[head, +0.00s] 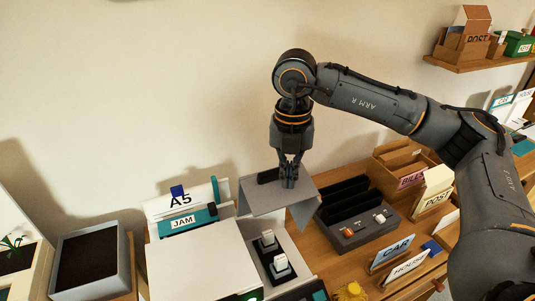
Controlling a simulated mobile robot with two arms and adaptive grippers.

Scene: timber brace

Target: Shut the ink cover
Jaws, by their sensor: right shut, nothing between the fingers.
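The ink cover (262,202) is a grey bent panel standing raised behind the ink bay of the white printer (195,262). A small dark block shows just left of the fingers. My left gripper is not in view.
An A5 paper feed with a JAM label (182,224) stands behind the printer. A grey box (92,262) is at the left. Right of the cover are a dark slotted holder (352,226), a BILLS box (410,180) and CAR and HOUSE cards (398,250).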

